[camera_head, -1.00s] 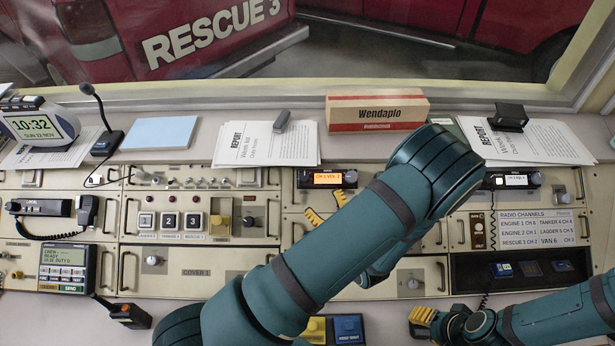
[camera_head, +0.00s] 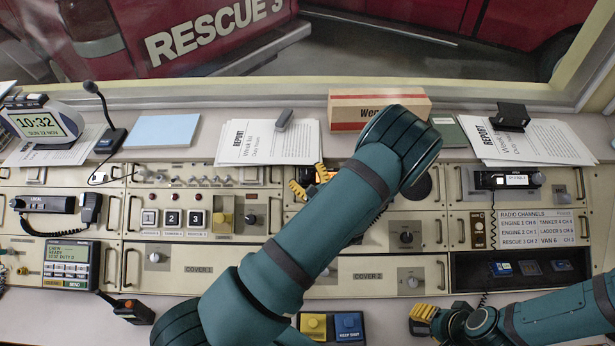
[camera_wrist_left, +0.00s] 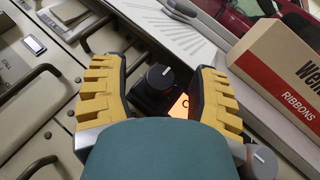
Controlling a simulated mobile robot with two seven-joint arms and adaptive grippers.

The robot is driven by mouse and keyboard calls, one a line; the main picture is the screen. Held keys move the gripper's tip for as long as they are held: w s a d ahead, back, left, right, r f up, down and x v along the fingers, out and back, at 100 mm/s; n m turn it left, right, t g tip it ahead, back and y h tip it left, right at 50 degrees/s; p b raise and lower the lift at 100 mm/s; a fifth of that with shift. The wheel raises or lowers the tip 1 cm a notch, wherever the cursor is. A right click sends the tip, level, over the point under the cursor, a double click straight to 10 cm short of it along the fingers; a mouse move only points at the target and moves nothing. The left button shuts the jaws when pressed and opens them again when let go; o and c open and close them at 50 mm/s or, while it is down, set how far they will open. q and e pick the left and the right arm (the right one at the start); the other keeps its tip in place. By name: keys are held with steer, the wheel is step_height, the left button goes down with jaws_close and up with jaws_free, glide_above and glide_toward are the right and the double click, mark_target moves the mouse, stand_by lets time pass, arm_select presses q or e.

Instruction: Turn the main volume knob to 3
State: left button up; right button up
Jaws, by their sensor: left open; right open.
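My left gripper (camera_head: 310,181) is open at the middle radio on the console, partly hidden by my own arm. In the left wrist view its two yellow fingers stand either side of a round dark knob (camera_wrist_left: 160,77) with a white pointer mark. A gap shows between knob and fingers. Beside the knob is part of the radio's lit orange display (camera_wrist_left: 180,108), mostly hidden. A second knob (camera_wrist_left: 262,160) lies beyond the other finger. I cannot read which knob is the main volume. My right gripper (camera_head: 422,317) is open and empty, low at the right.
A Wendaplo box (camera_head: 380,94) stands behind the radio, with report papers (camera_head: 268,143) to its left. Panel knobs (camera_head: 406,238) and (camera_head: 411,281), the latter also a knob, sit right of my left arm.

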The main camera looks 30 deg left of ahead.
arm_select(q)
jaws_close()
steer(key=m+t+h, duration=0.1)
steer(key=m+t, duration=0.2)
steer(key=shift+s+m+h, duration=0.1)
steer(key=shift+m+h, duration=0.2)
steer(key=shift+m, duration=0.1)
steer(key=m+t+h+p, duration=0.1)
steer(key=m+t+h, duration=0.1)
steer(key=m, duration=0.1)
steer(key=m+t+h+p, duration=0.1)
steer(key=m+t+h, duration=0.1)
steer(key=shift+s+a+r+m+p, duration=0.1)
steer(key=shift+a+m+p, duration=0.1)
steer(key=shift+m+p, duration=0.2)
steer(key=shift+m+t+h+p, duration=0.3)
steer(key=shift+m+t+h, duration=0.2)
steer(key=shift+m+h, duration=0.5)
steer(key=shift+a+m+t+h, duration=0.1)
steer(key=shift+m+t+h, duration=0.2)
steer(key=shift+m+h, duration=0.8)
steer(key=shift+o, duration=0.7)
jaws_free()
